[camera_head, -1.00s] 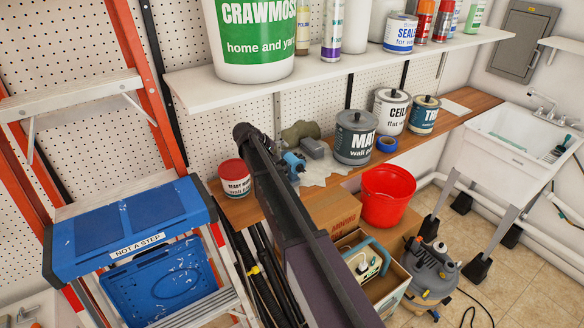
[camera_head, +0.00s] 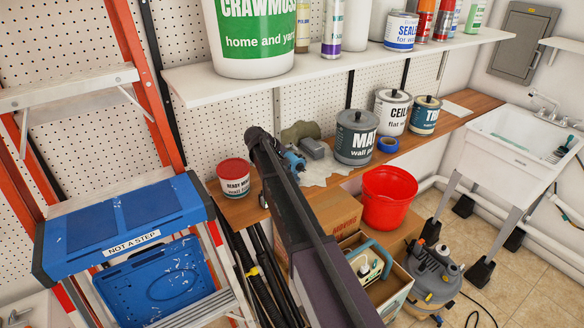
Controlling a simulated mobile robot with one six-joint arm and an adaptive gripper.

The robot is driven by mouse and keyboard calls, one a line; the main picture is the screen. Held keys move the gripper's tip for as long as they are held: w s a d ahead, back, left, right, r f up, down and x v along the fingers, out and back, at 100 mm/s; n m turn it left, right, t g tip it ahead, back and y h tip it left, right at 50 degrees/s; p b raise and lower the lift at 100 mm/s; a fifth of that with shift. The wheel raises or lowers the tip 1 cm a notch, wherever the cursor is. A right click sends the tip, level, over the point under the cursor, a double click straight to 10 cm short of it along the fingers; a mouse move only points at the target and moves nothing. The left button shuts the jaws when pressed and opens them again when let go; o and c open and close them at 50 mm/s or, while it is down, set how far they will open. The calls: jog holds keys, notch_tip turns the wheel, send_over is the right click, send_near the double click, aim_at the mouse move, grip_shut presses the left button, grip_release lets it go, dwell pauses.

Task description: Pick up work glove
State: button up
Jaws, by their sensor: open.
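An olive-green, soft-looking item (camera_head: 300,131), which looks like the work glove, lies on the wooden bench against the pegboard. A grey block (camera_head: 314,149) and a blue tool-like object (camera_head: 294,160) are just in front of it and cover its lower part. My dark arm rises from the bottom middle, and its upper end is just left of the glove. I see nothing holding the glove.
On the bench (camera_head: 452,116) stand a red-lidded tub (camera_head: 234,178) left of my arm and several paint cans on the right, the MAT can (camera_head: 355,139) nearest. A white shelf (camera_head: 350,62) with containers overhangs the bench. A ladder (camera_head: 122,243) stands at left.

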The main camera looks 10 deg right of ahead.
aim_at(289, 152)
jog(key=shift+c, duration=0.2)
grip_shut()
jog(key=shift+r, duration=0.2)
dwell(0.4)
notch_tip(289, 152, up, 4)
jog(key=p, duration=0.4)
jog(key=shift+f, duration=0.2)
jog(key=s+d+r+p, duration=0.1)
jog(key=s, duration=1.5)
jog(key=shift+d, duration=0.1)
